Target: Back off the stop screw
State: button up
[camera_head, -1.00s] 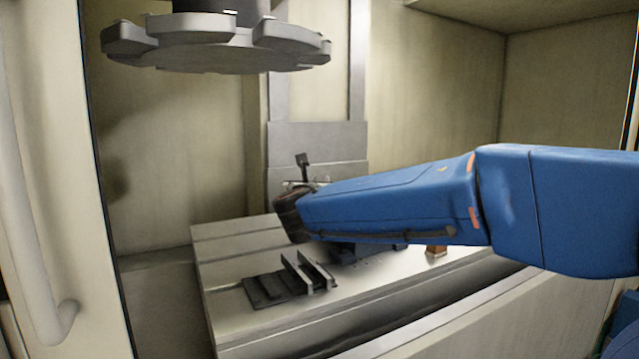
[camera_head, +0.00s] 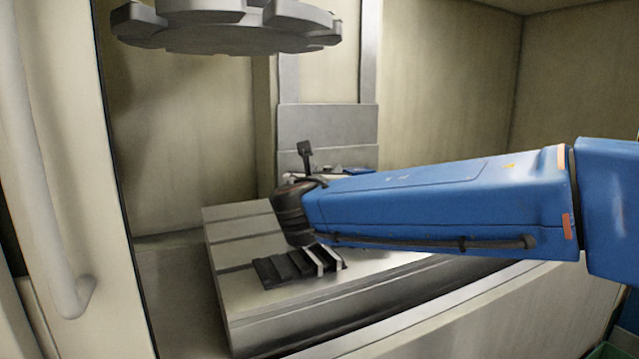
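I cannot make out the stop screw; it may be too small or hidden behind my arm. A dark fixture (camera_head: 276,271) with two upright pale-edged plates lies on the machine table (camera_head: 237,288), just below my wrist in the picture. My blue arm reaches in from the right and ends in a black wrist (camera_head: 291,212) over the table. The gripper's fingers do not show. A small dark upright piece (camera_head: 305,150) rises behind the wrist. Small blue and pale parts (camera_head: 350,171) show just above the arm; what they are is unclear.
A grey tool carousel (camera_head: 225,32) hangs above the table at the upper left. The open door with its long pale handle (camera_head: 60,220) stands at the left. The enclosure's walls close in the back and right. The table's left part is bare.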

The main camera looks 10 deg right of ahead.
jog(key=v, duration=0.9)
jog(key=shift+s, duration=0.2)
jog(key=shift+w+a, duration=0.1)
jog(key=shift+a, duration=0.15)
